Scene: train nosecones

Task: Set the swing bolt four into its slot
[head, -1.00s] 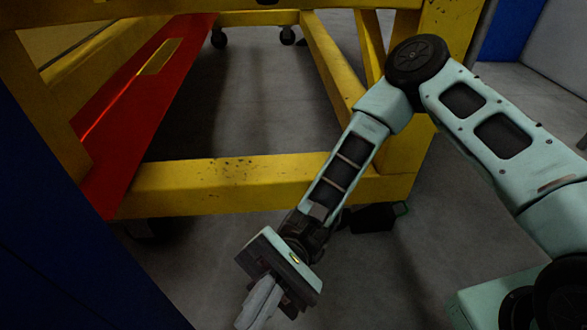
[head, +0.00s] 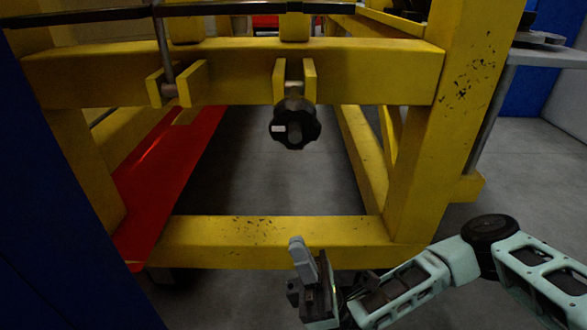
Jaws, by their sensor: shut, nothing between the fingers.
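A swing bolt with a black star-shaped knob (head: 295,124) hangs down from a yellow bracket (head: 309,76) on the upper beam, its knob facing me. I see no number on it, so I cannot tell from a label that it is bolt four. A second bolt's rod (head: 162,42) stands nearly upright in the left bracket (head: 195,82), its top cut off by the picture. My gripper (head: 296,243) is shut and empty, fingers pointing up, in front of the lower beam. It is well below the knob and apart from it. I cannot make out the slot clearly.
The yellow frame's upper beam (head: 235,77), lower beam (head: 270,238) and right post (head: 455,110) surround an open gap. A red panel (head: 165,185) slopes at the left. A dark blue surface (head: 50,215) fills the near left. A dark bar (head: 225,9) crosses the top.

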